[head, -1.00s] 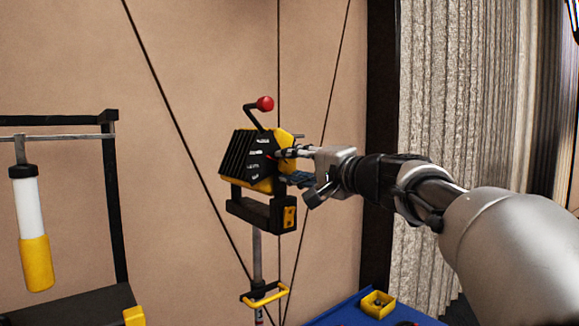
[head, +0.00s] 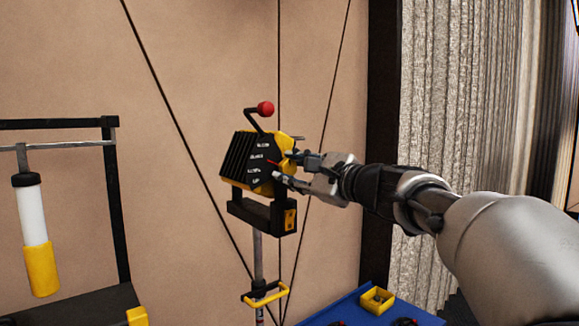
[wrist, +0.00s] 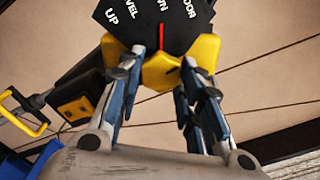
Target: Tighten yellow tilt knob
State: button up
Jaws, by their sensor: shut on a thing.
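A black finned unit with a yellow back (head: 250,160) sits on a black bracket (head: 262,215) atop a pole. Its dark side plate carries white lettering, which in the wrist view (wrist: 150,15) reads partly "UP" and "VEL". A short red pointer (wrist: 163,30) shows on that plate. The yellow tilt knob (wrist: 163,73) is lobed and sits in front of the plate. My gripper (wrist: 163,62) has one finger on each side of the knob and is shut on it. In the head view my gripper (head: 284,165) reaches in from the right, its fingers partly hiding the knob.
A lever with a red ball (head: 265,109) rises from the unit's top. Dark cables run down the tan wall around the pole. A blue surface with a yellow box (head: 377,300) is below right. A black frame with a white-and-yellow cylinder (head: 34,235) stands left.

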jog(key=shift+m, duration=0.6)
jog(key=o, duration=1.1)
jog(key=shift+s+d, duration=0.1)
jog(key=v, duration=1.1)
jog(key=shift+s+d, duration=0.25)
jog(key=shift+s, duration=0.05)
